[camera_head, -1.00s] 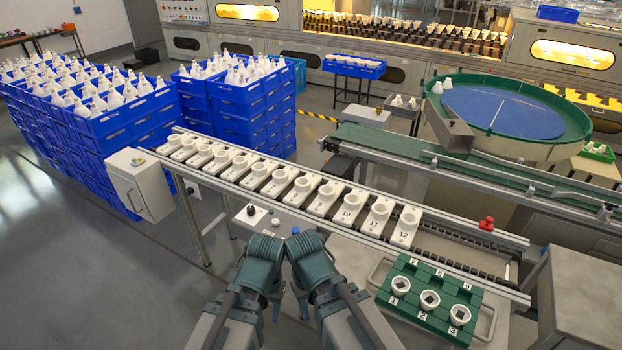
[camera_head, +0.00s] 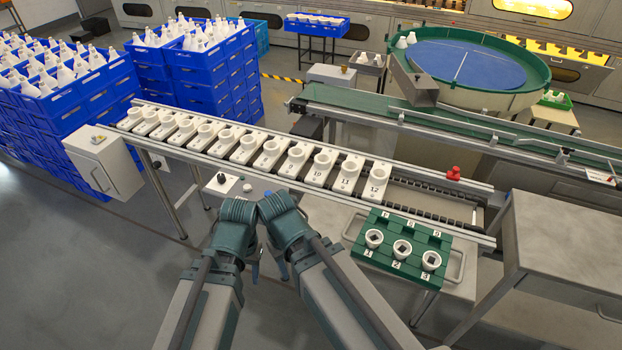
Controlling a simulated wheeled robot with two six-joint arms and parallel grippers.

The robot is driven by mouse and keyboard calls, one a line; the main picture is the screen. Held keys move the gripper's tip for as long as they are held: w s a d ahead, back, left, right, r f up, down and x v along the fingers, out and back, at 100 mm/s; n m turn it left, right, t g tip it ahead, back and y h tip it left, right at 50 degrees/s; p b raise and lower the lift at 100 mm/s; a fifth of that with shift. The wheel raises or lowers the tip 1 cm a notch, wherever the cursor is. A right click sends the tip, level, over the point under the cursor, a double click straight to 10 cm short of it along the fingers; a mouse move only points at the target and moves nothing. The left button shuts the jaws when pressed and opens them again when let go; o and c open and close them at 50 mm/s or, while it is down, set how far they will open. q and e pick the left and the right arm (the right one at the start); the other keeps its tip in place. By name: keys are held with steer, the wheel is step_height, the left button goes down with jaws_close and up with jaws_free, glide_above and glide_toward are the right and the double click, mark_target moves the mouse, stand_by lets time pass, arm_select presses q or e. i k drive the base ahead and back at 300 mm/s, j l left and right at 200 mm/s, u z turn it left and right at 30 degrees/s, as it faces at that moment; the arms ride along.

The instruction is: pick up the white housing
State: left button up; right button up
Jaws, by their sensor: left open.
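Each has a dark centre. White cup-shaped pieces, one of them (camera_head: 349,168) by number 11, stand on white carriers along the conveyor. I cannot tell which white piece is meant. My left gripper (camera_head: 255,268) is mostly hidden behind my arm, low in front of the conveyor, open and apart from the tray. My right gripper's jaws are hidden behind my arm.
The roller conveyor (camera_head: 430,203) runs across the middle, with bare rollers at its right end. A red button (camera_head: 453,172) sits on its far rail. A grey cabinet (camera_head: 565,245) stands at the right. Blue crates (camera_head: 75,125) are stacked at the left. Floor at lower left is clear.

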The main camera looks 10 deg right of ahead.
mark_target(374, 238)
steer(key=k+j+z, duration=0.1)
steer(key=z, duration=0.3)
steer(key=k+j+z, duration=0.1)
steer(key=z, duration=0.25)
steer(key=k+j+z, duration=0.1)
steer(key=z, duration=0.3)
